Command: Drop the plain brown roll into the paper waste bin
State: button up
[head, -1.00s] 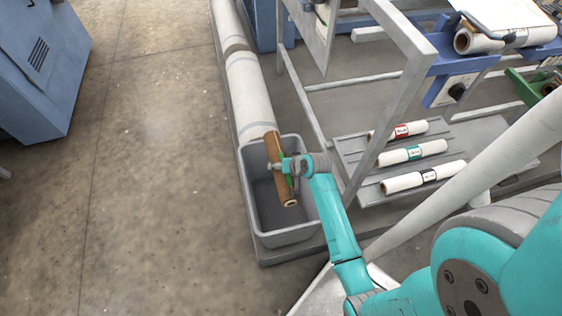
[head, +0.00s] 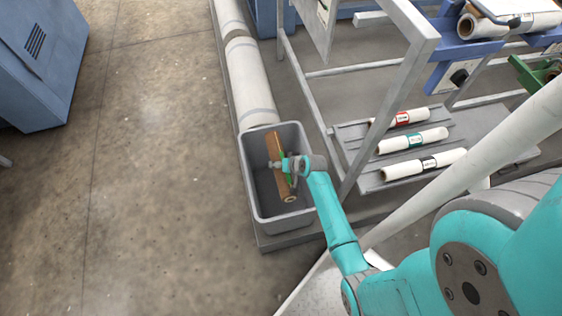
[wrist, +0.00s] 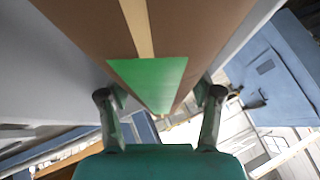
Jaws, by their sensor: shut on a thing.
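The plain brown roll (head: 274,150) is in my gripper (head: 286,168), which is shut around its middle. The roll lies lengthwise over the opening of the grey bin (head: 258,217), and in the head view its whole length appears inside the rim. How deep it sits in the bin is hard to tell. In the wrist view the brown roll (wrist: 210,25) fills the top, with a green patch (wrist: 150,80) and a tan stripe, and the fingers stand on both sides of it.
Three labelled white rolls (head: 412,140) lie on a grey rack shelf (head: 358,160) right of the bin. A grey frame post (head: 385,110) stands between. Large white rolls (head: 248,80) lie behind the bin.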

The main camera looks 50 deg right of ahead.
jog(key=shift+f, duration=0.1)
jog(key=o, duration=1.5)
jog(key=shift+o, duration=0.2)
jog(key=v, duration=1.2)
